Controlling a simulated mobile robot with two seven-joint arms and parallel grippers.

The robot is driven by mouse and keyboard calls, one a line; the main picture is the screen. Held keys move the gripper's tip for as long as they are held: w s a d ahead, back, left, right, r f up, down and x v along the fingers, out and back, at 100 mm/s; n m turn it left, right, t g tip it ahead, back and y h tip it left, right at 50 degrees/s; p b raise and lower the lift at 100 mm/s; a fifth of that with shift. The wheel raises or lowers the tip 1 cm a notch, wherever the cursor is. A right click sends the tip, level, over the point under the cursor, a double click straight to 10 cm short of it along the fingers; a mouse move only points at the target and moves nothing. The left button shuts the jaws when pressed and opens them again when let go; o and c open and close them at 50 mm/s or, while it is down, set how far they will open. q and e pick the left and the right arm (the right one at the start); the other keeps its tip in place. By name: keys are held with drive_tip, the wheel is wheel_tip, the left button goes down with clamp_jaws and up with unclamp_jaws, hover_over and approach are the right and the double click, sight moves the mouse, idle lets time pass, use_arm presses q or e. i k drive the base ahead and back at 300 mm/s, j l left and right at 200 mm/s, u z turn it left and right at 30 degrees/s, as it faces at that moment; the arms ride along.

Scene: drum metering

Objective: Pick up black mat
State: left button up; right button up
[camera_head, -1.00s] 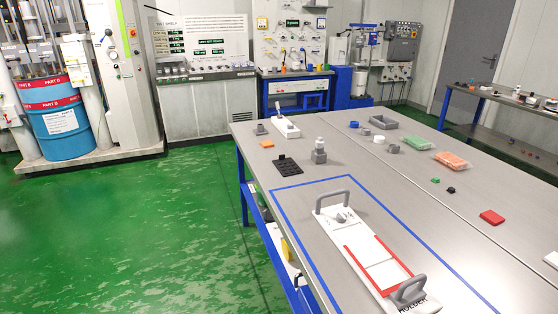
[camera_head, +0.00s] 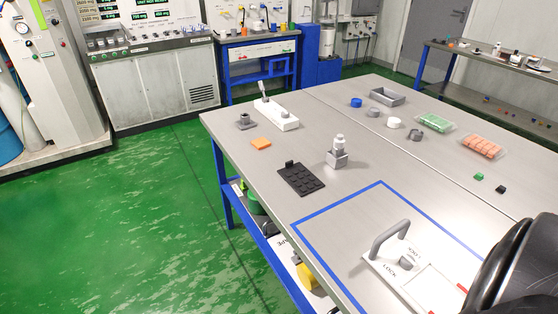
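The black mat (camera_head: 301,179) lies flat on the grey table, near its left edge and just outside the blue tape outline. It has a grid of raised or recessed squares and a small tab at its far edge. Nothing covers it. A black rounded part of my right arm shows at the lower right corner, well away from the mat. Its fingers are not visible. My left gripper is not in view.
An orange square (camera_head: 261,144) and a white block with a lever (camera_head: 277,117) lie beyond the mat. A grey stand with a white top (camera_head: 337,152) is to its right. The white holder with a grey handle (camera_head: 390,243) sits inside the blue tape (camera_head: 333,207).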

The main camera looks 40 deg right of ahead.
sight(303, 183)
drive_tip(key=i, duration=2.85)
drive_tip(key=i+z, duration=0.1)
drive_tip(key=z, duration=0.65)
drive_tip(key=i+j+z, duration=0.1)
drive_tip(key=z, duration=0.3)
drive_tip(key=i+z, duration=0.1)
drive_tip(key=z, duration=2)
